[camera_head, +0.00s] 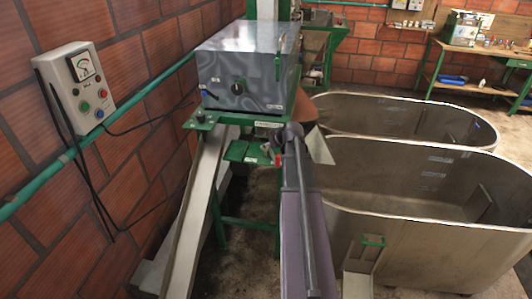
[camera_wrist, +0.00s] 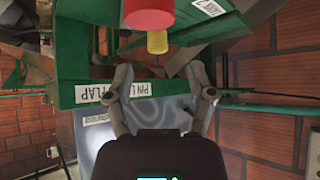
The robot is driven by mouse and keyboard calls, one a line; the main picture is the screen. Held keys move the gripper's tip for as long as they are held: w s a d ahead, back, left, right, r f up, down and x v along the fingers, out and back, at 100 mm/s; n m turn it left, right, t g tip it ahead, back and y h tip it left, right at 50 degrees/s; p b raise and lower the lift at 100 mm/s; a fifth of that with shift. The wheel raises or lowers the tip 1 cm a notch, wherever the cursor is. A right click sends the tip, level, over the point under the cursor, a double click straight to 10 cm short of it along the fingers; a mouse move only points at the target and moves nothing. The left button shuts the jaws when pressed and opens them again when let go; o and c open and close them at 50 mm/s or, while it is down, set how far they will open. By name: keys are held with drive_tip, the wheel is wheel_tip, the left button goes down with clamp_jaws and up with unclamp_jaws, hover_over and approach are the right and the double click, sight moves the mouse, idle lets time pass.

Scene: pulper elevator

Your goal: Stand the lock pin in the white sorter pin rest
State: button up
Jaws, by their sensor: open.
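A red knob (camera_wrist: 150,17) with a yellow stub (camera_wrist: 157,42) shows at the top edge of the wrist view; it looks like the lock pin, but I cannot be sure. A small red part (camera_head: 278,160) also shows beside my gripper in the head view. My gripper (camera_wrist: 160,76) is open, its fingers spread and nothing between them. The yellow stub lies just beyond the fingertips, apart from them. In the head view, my gripper (camera_head: 291,132) is beside the green machine frame. I cannot make out the white sorter pin rest in either view.
A grey machine box (camera_head: 250,70) stands on the green frame (camera_head: 240,152), close to my gripper. A pale chute (camera_head: 195,215) slopes down on the left. Large tanks (camera_head: 430,215) fill the right. A control box (camera_head: 78,85) hangs on the brick wall. A workbench (camera_head: 480,48) stands far right.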

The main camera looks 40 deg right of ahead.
sight(265, 155)
drive_tip(key=shift+w+f, duration=0.1)
drive_tip(key=b+x, duration=0.2)
drive_tip(key=x, duration=0.1)
drive_tip(key=shift+d, duration=0.2)
drive_tip(key=shift+b+x, duration=0.9)
drive_tip(key=shift+x, duration=0.05)
clamp_jaws()
